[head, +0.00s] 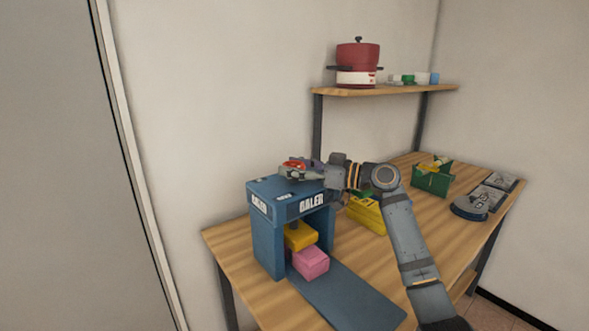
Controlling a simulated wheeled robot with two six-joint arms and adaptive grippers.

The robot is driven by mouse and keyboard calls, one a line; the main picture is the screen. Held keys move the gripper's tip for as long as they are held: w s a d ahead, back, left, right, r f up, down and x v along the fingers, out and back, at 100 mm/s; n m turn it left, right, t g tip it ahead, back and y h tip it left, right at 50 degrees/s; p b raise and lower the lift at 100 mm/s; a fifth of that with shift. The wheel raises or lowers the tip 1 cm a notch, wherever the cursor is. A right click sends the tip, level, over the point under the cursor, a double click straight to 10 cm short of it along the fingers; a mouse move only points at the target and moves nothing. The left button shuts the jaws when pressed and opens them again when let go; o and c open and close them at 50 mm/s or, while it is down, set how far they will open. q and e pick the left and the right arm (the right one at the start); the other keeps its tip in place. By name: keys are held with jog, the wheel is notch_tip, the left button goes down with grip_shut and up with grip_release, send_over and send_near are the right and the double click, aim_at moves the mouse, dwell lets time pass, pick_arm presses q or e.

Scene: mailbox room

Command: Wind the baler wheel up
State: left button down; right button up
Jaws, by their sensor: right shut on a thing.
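The blue baler (266,241) stands at the left end of the wooden table, with BALER labels on its top edge. Its red wheel (293,165) sits above the top and is partly hidden by my right gripper. My right gripper (289,170) reaches in from the right over the baler's top and is shut on the wheel. A yellow press block (299,236) is inside the baler's opening, just above a pink block (311,263). Whether the two touch is hard to tell. My left gripper is not in view.
A blue mat (345,298) runs from the baler toward the table's front. Behind my right arm are a yellow box (366,215) and a green crate (433,180). Dark flat items (471,206) lie at the right. A shelf (385,91) above holds a red pot (357,57).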

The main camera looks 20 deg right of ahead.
jog(key=o, duration=1.2)
jog(key=shift+a, duration=0.1)
jog(key=v, duration=1.2)
